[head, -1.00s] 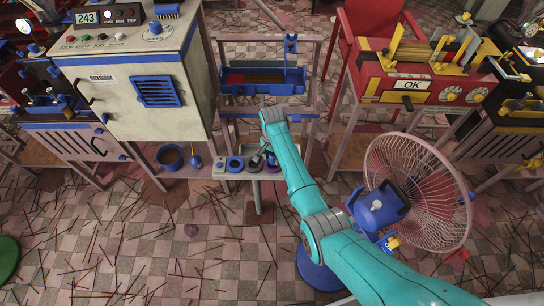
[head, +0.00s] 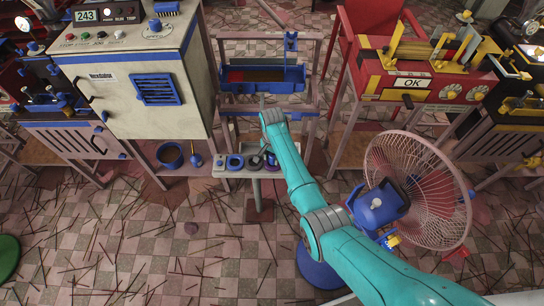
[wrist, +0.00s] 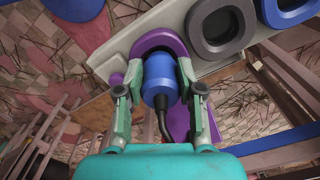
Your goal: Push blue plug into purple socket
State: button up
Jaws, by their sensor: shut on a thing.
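The blue plug (wrist: 160,80) is a short cylinder with a dark cable curving from its lower end. My gripper (wrist: 160,84) is shut on it, one finger at each side. The purple socket (wrist: 158,40) shows as an arch around the plug's top end. The plug overlaps the socket, and I cannot tell how deep it sits. In the head view my arm reaches down to the pale socket strip (head: 224,174), and the gripper and plug there are too small or hidden to make out.
On the strip beside the purple socket are a dark grey socket (wrist: 221,24) and a blue socket (wrist: 290,8). A pink fan (head: 420,190) stands right of my arm. A cream machine (head: 135,90) is at left, a red machine (head: 420,75) at right. Thin sticks litter the floor.

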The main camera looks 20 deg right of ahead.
jog(key=shift+f, duration=0.45)
jog(key=o, duration=1.2)
jog(key=shift+o, duration=0.2)
notch_tip(320, 180, up, 12)
